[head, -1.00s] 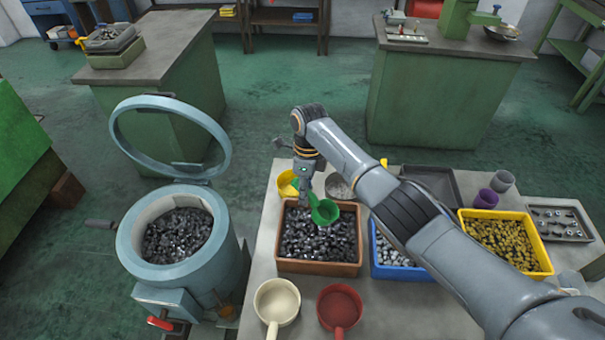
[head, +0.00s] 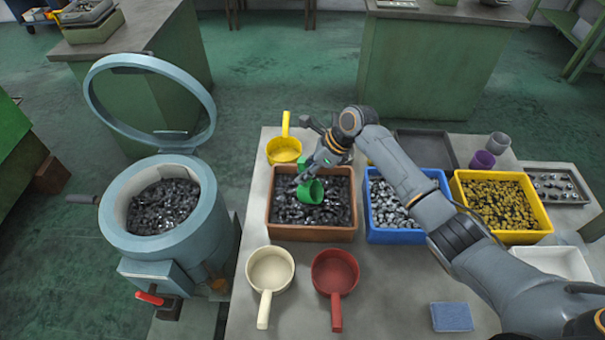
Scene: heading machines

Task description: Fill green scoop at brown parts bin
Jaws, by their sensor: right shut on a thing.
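The green scoop (head: 312,192) is in the brown parts bin (head: 312,234), its cup tilted over at the dark metal parts (head: 285,211). Its inside is mostly turned from view, so I cannot tell how much it holds. My right gripper (head: 310,174) is shut on the green scoop, above the middle of the bin. Dark parts fill the bin around the scoop. My left gripper is not in view.
A blue bin (head: 400,236) of silvery parts and a yellow bin (head: 510,238) stand to the right. A yellow scoop (head: 284,150) lies behind; cream (head: 270,270) and red (head: 335,272) scoops lie in front. A blue-grey drum (head: 150,248) with raised lid stands left.

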